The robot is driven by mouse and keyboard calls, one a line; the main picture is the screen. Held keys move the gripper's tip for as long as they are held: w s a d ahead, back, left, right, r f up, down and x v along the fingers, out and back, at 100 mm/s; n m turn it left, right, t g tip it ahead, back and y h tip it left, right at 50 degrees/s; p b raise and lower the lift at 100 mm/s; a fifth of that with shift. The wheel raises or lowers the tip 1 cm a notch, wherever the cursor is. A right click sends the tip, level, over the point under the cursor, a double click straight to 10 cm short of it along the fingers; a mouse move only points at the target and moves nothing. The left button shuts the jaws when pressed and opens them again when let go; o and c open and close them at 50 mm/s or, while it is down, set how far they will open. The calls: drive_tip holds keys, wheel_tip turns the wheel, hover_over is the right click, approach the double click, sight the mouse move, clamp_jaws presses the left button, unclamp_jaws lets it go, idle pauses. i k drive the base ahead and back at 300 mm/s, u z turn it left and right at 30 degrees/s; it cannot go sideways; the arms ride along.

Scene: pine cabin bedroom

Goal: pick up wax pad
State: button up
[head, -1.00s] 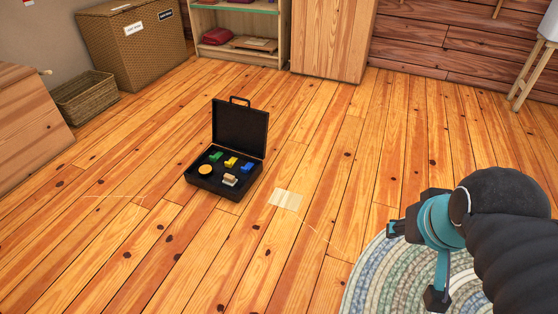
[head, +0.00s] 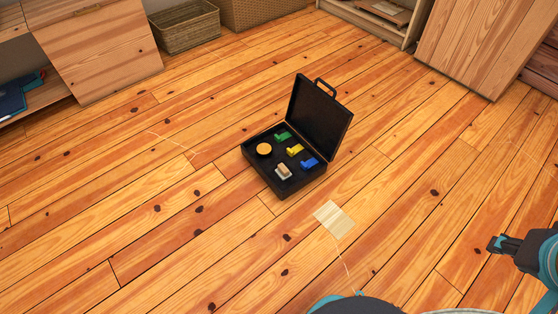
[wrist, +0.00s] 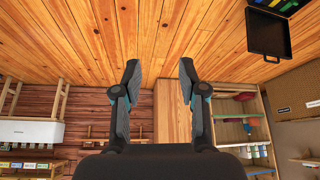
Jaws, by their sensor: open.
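An open black case (head: 262,176) stands on the plank floor with its lid raised. In it lie a round orange-yellow disc (head: 264,149), which looks like the wax pad, and a beige and white block (head: 284,172). Green (head: 282,137), yellow (head: 295,150) and blue (head: 309,163) pieces lie beside them. My gripper (wrist: 159,70) is open and empty in the wrist view, its two fingers apart. In the head view only part of it shows at the right edge, well away from the case. The case shows upside down at the wrist view's top right; the disc is not visible there.
A pale square sheet (head: 334,218) lies on the floor in front of the case. A wicker basket (head: 185,30) and wooden cabinets (head: 100,50) stand at the back left. A wooden cabinet (head: 480,45) stands at the back right.

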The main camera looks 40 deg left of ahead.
sight(282, 172)
drive_tip(key=u, duration=0.65)
drive_tip(key=i, duration=0.9)
drive_tip(key=u, duration=0.8)
